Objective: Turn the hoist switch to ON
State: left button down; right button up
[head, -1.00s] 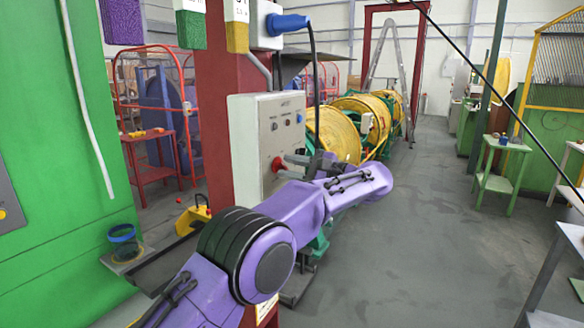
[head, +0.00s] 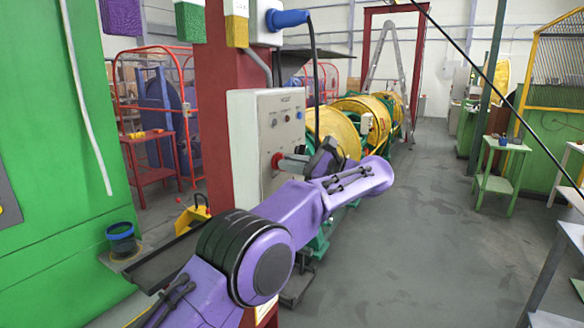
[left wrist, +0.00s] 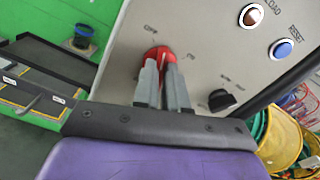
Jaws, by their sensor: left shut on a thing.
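A light grey control panel (head: 262,120) is mounted on the red post. The red rotary switch (head: 277,160) sits low on its face, and it also shows in the left wrist view (left wrist: 157,53). My left gripper (head: 297,162) reaches in from the right of the panel. In the left wrist view its two grey fingers (left wrist: 164,72) are shut on the red switch. The fingers partly hide the switch handle, and the small labels around it are too blurred to read for certain. My right gripper is not in view.
A black knob (left wrist: 222,99), a brown button and a blue RESET button (left wrist: 282,48) sit on the same panel. A blue plug (head: 288,19) with a hanging black cable is above.

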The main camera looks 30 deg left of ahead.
pick_arm(q)
jog(key=shift+w+m+p, duration=0.15)
jog(key=shift+m+p, duration=1.8)
jog(key=shift+m, duration=4.55)
jog(key=c, duration=1.2)
grip_release()
